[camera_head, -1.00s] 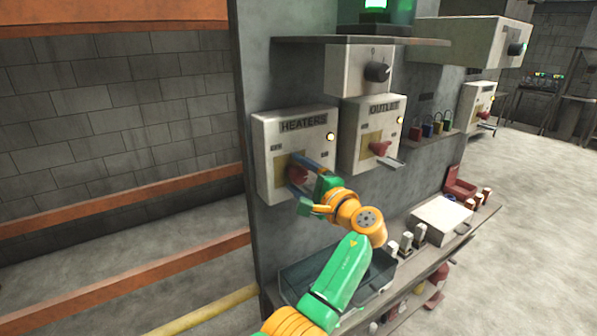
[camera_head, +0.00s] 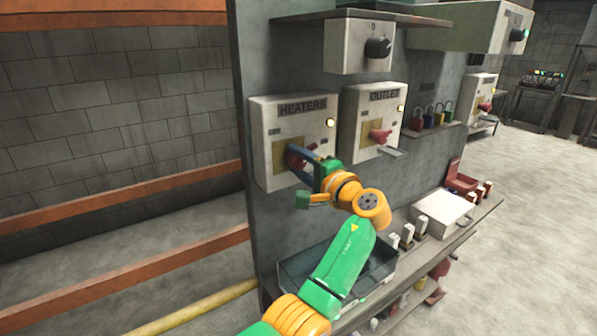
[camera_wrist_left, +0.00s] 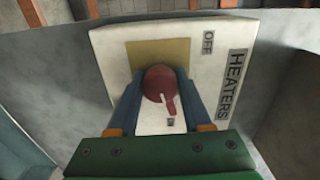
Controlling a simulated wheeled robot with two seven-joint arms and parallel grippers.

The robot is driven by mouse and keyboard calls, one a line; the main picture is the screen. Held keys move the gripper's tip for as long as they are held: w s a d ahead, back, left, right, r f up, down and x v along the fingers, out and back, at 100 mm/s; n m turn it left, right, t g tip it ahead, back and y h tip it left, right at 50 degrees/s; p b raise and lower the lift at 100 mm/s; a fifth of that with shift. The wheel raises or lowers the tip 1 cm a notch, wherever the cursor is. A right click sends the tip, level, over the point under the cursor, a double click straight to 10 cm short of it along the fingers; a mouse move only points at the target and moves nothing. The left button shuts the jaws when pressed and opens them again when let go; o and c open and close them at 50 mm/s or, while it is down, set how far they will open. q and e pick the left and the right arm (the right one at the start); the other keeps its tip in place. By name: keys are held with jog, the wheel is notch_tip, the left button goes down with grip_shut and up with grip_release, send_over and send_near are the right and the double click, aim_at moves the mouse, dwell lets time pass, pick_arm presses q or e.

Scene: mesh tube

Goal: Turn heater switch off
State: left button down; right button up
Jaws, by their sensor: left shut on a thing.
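The heater switch is a red round knob (camera_wrist_left: 157,84) with a small pointer, on a beige box (camera_head: 262,130) marked HEATERS. In the left wrist view, the pointer aims at the small lower label, which looks like ON, away from the OFF label (camera_wrist_left: 208,42). My left gripper (camera_head: 297,160) is at the box front, its blue fingers shut on the knob from both sides. The fingers also flank it in the wrist view (camera_wrist_left: 158,92). In the head view the fingers partly hide the knob. A pale lamp (camera_head: 331,123) on the box looks lit. My right gripper is not in view.
An OUTLET box (camera_head: 365,110) with a red handle (camera_head: 380,136) is close on the right. A box with a black knob (camera_head: 378,47) is above. Below are a shelf with a dark glassy tray (camera_head: 290,275) and a white case (camera_head: 443,212). Free room lies left of the panel.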

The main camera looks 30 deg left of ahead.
pick_arm(q)
jog(key=n+b, duration=0.2)
jog(key=shift+f+n+b, duration=0.25)
jog(key=shift+n+b, duration=0.05)
jog(key=shift+n, duration=0.1)
jog(key=n+b, duration=0.2)
jog(key=n, duration=0.1)
jog(key=shift+r+n, duration=0.1)
jog(key=shift+n, duration=0.2)
jog(key=n+b, duration=0.1)
jog(key=n, duration=0.3)
jog(key=shift+r+b, duration=0.1)
jog(key=shift+b, duration=0.25)
jog(key=shift+n+b, duration=0.35)
jog(key=shift+n, duration=1.95)
jog(key=shift+c, duration=1.7)
grip_release()
